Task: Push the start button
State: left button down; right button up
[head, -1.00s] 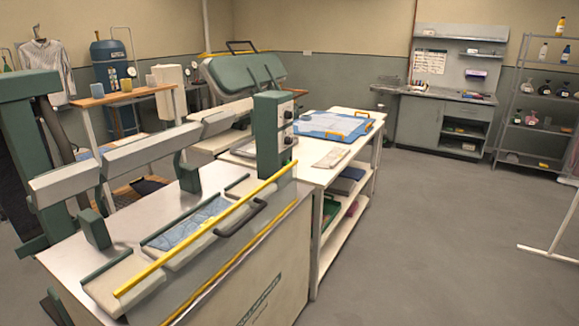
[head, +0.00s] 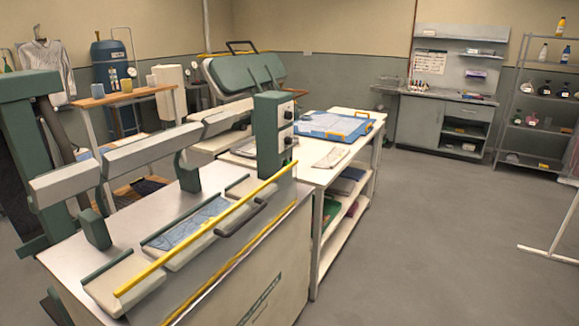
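A green control box (head: 268,135) stands upright at the far right end of the near pressing machine. Its narrow grey panel (head: 282,128) faces right and carries small dark round controls (head: 288,114). I cannot tell which of them is the start button; they are too small to read. The near machine (head: 270,270) has a metal top, a yellow bar (head: 205,235) along its front edge and long pale padded arms (head: 140,150) raised above it. Neither of my grippers shows in the head view.
A white table (head: 345,152) with a blue tray (head: 335,124) stands behind the control box. Another green press (head: 240,74) is at the back. A workbench (head: 420,122) and a bottle shelf (head: 520,105) line the far wall. The grey floor (head: 440,230) at right is open.

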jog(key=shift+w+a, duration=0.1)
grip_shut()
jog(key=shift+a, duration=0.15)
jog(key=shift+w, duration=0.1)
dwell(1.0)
